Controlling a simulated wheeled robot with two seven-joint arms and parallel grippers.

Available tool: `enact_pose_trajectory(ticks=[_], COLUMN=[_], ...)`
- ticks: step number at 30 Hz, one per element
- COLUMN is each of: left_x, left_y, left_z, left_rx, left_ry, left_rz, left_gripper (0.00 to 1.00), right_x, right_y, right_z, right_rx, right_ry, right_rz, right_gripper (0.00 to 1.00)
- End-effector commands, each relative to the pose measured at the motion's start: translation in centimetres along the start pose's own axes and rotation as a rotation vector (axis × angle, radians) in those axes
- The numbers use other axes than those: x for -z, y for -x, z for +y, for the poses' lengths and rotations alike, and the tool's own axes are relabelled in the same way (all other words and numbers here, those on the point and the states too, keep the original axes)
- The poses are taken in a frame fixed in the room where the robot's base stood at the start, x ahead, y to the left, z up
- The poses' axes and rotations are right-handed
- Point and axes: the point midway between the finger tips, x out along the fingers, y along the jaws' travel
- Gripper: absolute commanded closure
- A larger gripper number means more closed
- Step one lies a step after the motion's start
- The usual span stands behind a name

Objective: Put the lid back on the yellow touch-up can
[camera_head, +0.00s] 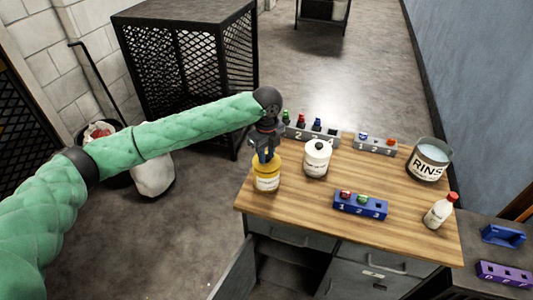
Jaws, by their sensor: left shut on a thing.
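The yellow touch-up can (267,176), with a pale label, stands upright at the left edge of the wooden workbench top. My left gripper (266,157) points down directly over the can and is shut at its top, on what appears to be the lid. The fingers hide most of the lid, so I cannot tell whether it sits fully on the rim or slightly above it. My right gripper is not in view.
A white can (317,159) stands close right of the yellow can. A grey numbered rack (312,134) is behind, a blue rack (360,206) in front. The RINSE tub (428,160) and a red-capped bottle (439,211) are at right. Bare wood (300,197) lies front left.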

Motion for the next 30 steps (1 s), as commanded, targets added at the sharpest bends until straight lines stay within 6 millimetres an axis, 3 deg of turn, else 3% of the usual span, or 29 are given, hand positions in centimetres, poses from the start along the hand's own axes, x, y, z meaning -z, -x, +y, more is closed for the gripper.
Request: enact_pose_trajectory(ticks=[30], left_x=[0.01], left_y=[0.04], left_z=[0.02], left_rx=[0.0], left_ry=[0.0], left_rz=[0.0], left_gripper=[0.96], right_x=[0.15], right_y=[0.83], right_z=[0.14], right_rx=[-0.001], right_ry=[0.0], right_rz=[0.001], right_gripper=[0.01])
